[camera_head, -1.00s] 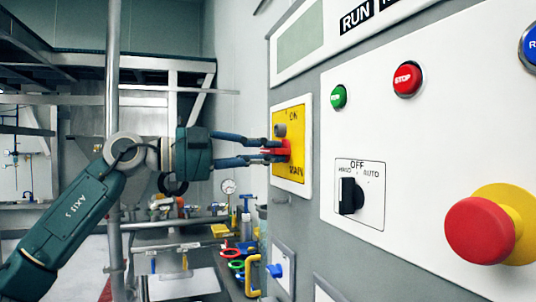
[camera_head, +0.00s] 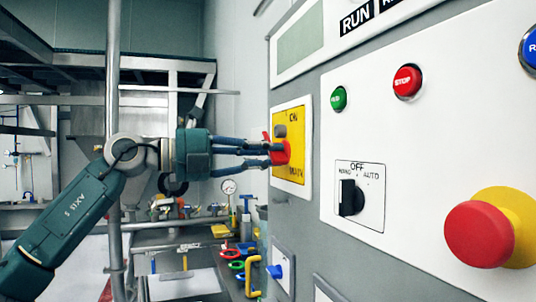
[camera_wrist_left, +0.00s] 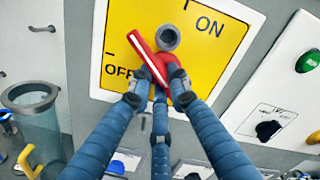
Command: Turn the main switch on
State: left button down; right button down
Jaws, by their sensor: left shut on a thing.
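The main switch is a yellow plate (camera_head: 291,172) in a white frame on the grey cabinet, lettered ON and OFF, with a red handle (camera_head: 282,152). In the left wrist view the red handle (camera_wrist_left: 146,58) lies slanted beside a grey round knob (camera_wrist_left: 168,38), its free end between the OFF and ON marks. My left gripper (camera_head: 268,154) reaches in from the left, its blue fingers closed on the handle. In the left wrist view the fingertips (camera_wrist_left: 158,90) close around the handle's lower end and hide part of it. My right gripper is not in view.
Right of the switch are a green button (camera_head: 339,98), a red STOP button (camera_head: 407,81), a black selector (camera_head: 350,197) and a red emergency knob (camera_head: 480,233) jutting out. A bench with tools and a gauge (camera_head: 229,186) stands behind. Free space lies left of the cabinet.

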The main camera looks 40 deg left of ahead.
pick_arm(q)
jog(key=m+p, duration=0.1)
jog(key=m, duration=0.8)
jog(key=shift+m, duration=0.4)
dwell(0.4)
jog(key=c, duration=1.9)
grip_release()
jog(key=shift+a, duration=0.1)
jog(key=shift+r, duration=0.1)
